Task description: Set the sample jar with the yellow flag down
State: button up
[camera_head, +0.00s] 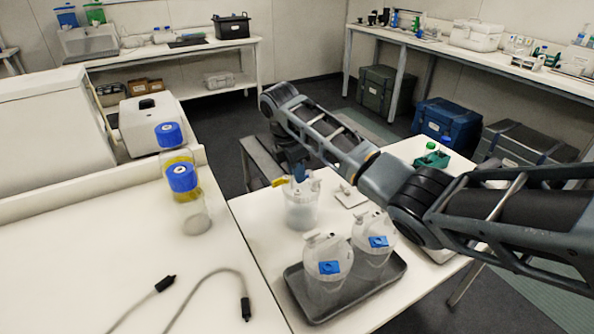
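A translucent sample jar (301,213) with a yellow flag (279,182) at its top left is at the white table's left part, behind the tray. My gripper (299,174) points down at the jar's top, with the arm reaching in from the right. The fingers are small and partly hidden, so their closure on the jar is unclear. I cannot tell whether the jar's base touches the table or is slightly above it. Two similar jars with blue flags, a left one (327,285) and a right one (373,258), stand in a dark grey tray (378,289).
A small white flat item (350,196) lies right of the flagged jar. A green-capped bottle (430,149) stands farther back. On the left bench are blue-lidded jars (196,222) and a grey cable (215,272). Bare tabletop (262,222) shows left of the flagged jar.

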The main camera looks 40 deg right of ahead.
jog(key=o, duration=0.4)
jog(key=shift+r, duration=0.1)
jog(key=shift+p+v, duration=1.35)
jog(key=shift+v, duration=4.65)
